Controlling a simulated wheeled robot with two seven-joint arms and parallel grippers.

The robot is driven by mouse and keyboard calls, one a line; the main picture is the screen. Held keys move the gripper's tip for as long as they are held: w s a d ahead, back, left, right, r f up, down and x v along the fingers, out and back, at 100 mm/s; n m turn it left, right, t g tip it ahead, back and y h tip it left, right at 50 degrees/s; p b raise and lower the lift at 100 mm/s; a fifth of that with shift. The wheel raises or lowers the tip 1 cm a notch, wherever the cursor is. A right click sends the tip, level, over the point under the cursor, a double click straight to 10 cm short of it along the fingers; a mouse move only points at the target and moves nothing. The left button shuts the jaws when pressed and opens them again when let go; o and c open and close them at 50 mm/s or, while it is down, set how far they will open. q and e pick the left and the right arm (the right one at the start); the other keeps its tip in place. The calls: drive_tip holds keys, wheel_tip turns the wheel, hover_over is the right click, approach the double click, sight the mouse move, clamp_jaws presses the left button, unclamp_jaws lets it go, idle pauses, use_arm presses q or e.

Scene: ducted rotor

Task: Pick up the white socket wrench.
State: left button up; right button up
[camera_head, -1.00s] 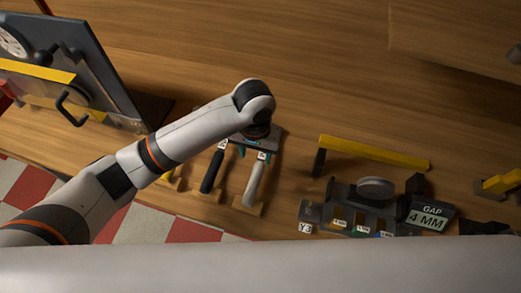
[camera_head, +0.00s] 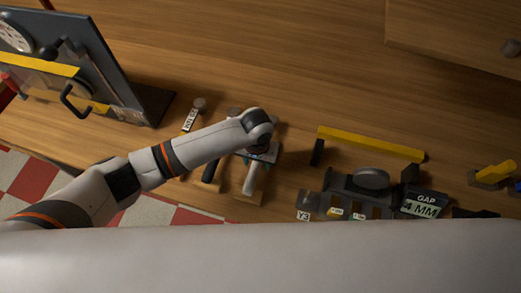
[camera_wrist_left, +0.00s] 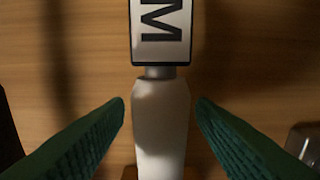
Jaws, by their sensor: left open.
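The white socket wrench, seen by its pale handle (camera_head: 250,180), lies on the wooden bench below the end of my left arm in the head view. In the left wrist view its white handle (camera_wrist_left: 160,125) runs up to a label plate (camera_wrist_left: 161,30) with a large black M. My left gripper (camera_wrist_left: 160,108) is open, with one green finger on each side of the handle and a visible gap on both sides. In the head view the left gripper (camera_head: 258,155) is partly hidden by my wrist. My right gripper is not in view.
A dark-handled tool (camera_head: 210,171) lies just left of the white one, and another labelled tool (camera_head: 191,118) lies further left. A dark fixture with a GAP 4 MM sign (camera_head: 424,204) and a yellow bar (camera_head: 370,144) stand to the right. A dark panel (camera_head: 95,65) stands at left.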

use_arm(q)
drive_tip(key=shift+c, duration=0.3)
drive_tip(key=shift+r, duration=0.1)
clamp_jaws()
